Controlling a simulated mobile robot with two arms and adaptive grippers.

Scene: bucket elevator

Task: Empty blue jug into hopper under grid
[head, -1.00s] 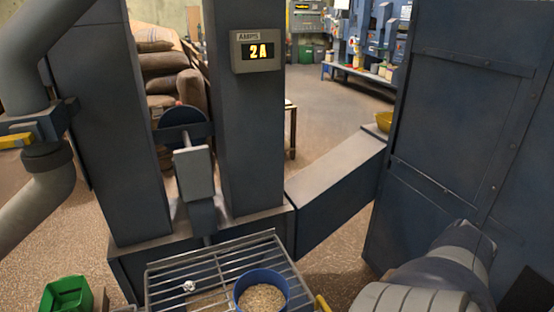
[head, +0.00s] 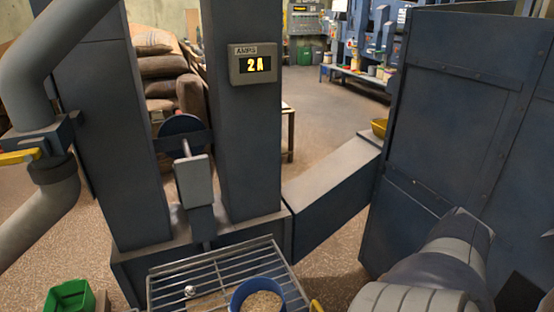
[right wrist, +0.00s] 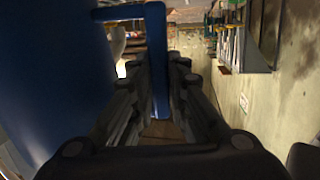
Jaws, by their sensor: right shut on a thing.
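The blue jug (head: 256,283) is at the bottom edge of the head view, over the right part of the metal grid (head: 223,262). It holds pale grain (head: 262,302) and looks upright; its lower part is cut off. I cannot tell whether it touches the bars. In the right wrist view the jug's blue wall (right wrist: 50,75) fills the left side. My right gripper (right wrist: 158,88) is shut on the jug's upright handle (right wrist: 158,50). The hopper interior lies under the grid and is mostly hidden; a tan patch shows between the bars. My left gripper is not in view.
Two blue-grey elevator legs (head: 243,150) rise behind the grid, one with an amps display (head: 254,65). A sloping duct (head: 333,188) runs right to a large blue cabinet (head: 440,130). A green bin (head: 70,300) stands lower left, below a grey pipe (head: 42,210).

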